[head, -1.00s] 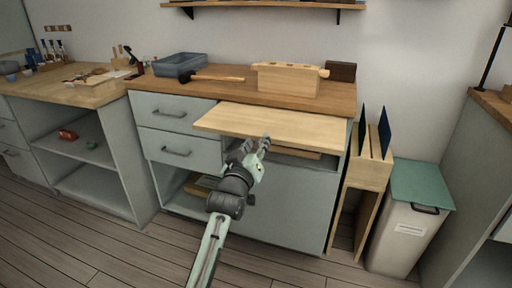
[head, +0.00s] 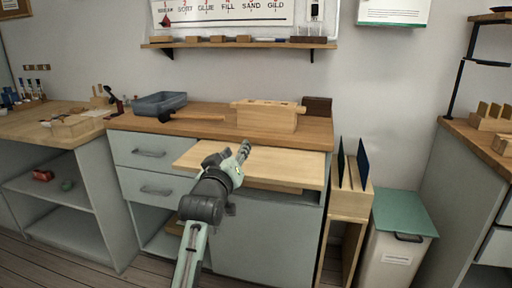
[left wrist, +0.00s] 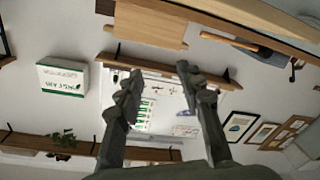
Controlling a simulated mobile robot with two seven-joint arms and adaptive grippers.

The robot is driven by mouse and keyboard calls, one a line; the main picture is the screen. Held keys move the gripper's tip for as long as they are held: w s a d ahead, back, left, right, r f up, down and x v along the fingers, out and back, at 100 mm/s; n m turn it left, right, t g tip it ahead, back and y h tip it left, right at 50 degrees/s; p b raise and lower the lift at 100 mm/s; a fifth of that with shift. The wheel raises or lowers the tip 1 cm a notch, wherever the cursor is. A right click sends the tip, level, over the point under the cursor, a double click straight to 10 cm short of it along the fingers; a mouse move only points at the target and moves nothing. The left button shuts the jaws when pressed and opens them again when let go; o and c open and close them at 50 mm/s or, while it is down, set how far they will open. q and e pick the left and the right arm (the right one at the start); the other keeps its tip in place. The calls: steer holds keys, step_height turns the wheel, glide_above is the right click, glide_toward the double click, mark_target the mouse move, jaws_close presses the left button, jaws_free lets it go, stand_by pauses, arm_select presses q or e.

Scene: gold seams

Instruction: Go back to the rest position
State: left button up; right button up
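My left gripper (head: 240,158) is in the middle of the head view, in front of and over the pulled-out light wooden board (head: 285,169) of the workbench. In the left wrist view its two fingers (left wrist: 158,95) are spread apart with nothing between them, so it is open and empty. That view looks toward the wall and appears upside down. My right gripper is in neither view.
The workbench top (head: 215,115) holds a blue-grey bin (head: 160,104), a mallet (head: 190,116) and a wooden block (head: 266,116). A wall shelf (head: 240,45) hangs above. A wooden stand with dark panels (head: 350,200) and a lidded bin (head: 400,240) stand at the right.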

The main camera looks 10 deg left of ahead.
arm_select(q)
steer(key=s+a+f+m+g, duration=0.1)
steer(key=s+f+g, duration=0.25)
steer(key=f, duration=0.75)
steer(key=s+a+f+m+g, duration=0.15)
steer(key=s+f, duration=0.35)
steer(key=f, duration=0.5)
steer(key=s+f+m+g, duration=0.25)
steer(key=s+f, duration=0.25)
steer(key=f, duration=0.6)
steer(key=s+a+f+m+g, duration=0.1)
steer(key=s+a+f+g, duration=0.1)
steer(key=s+f, duration=0.7)
steer(key=s+a+f+m+g, duration=0.1)
steer(key=s+a+f+g, duration=0.1)
steer(key=s+f+g, duration=0.3)
steer(key=s+f, duration=0.4)
steer(key=s, duration=0.6)
steer(key=shift+s+a+f+m, duration=0.2)
steer(key=shift+s+f+m, duration=0.1)
